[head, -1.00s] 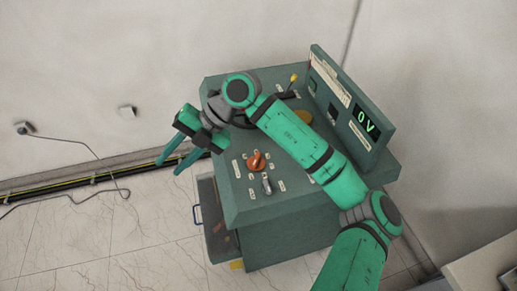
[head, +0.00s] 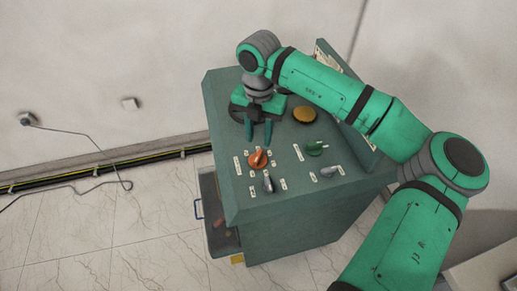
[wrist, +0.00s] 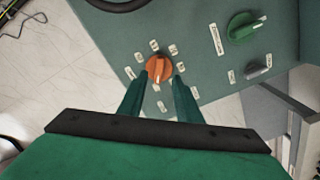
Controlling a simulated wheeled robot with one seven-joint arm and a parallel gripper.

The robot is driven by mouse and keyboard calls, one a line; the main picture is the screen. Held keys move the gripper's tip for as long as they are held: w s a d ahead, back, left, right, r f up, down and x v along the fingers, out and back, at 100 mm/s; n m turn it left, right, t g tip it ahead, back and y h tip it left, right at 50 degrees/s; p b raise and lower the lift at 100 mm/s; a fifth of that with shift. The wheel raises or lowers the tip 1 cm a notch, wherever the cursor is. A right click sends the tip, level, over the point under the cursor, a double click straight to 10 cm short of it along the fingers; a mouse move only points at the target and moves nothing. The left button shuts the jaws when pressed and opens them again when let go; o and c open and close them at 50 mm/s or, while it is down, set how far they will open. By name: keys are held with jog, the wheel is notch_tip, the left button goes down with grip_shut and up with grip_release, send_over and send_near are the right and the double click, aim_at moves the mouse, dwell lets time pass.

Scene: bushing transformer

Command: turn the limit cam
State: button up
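An orange knob (head: 258,159) sits on the sloped top of the green control cabinet (head: 285,215), ringed by small white labels. I cannot read which control is labelled as the limit cam. My gripper (head: 258,141) points down over the panel, its fingers just behind the orange knob in the head view. In the wrist view my gripper (wrist: 159,80) is open and empty, with the orange knob (wrist: 159,68) ahead between the fingertips. I cannot tell whether the fingers touch it.
A green knob (head: 315,148) and grey switches (head: 268,182) (head: 328,171) are close by. A yellow disc (head: 304,115) lies further back. A black handwheel (head: 236,113) is partly hidden behind my gripper.

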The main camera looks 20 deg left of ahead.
aim_at(259, 153)
notch_tip(259, 153, down, 7)
jog(key=shift+r, duration=0.1)
jog(key=shift+c, duration=0.3)
grip_shut()
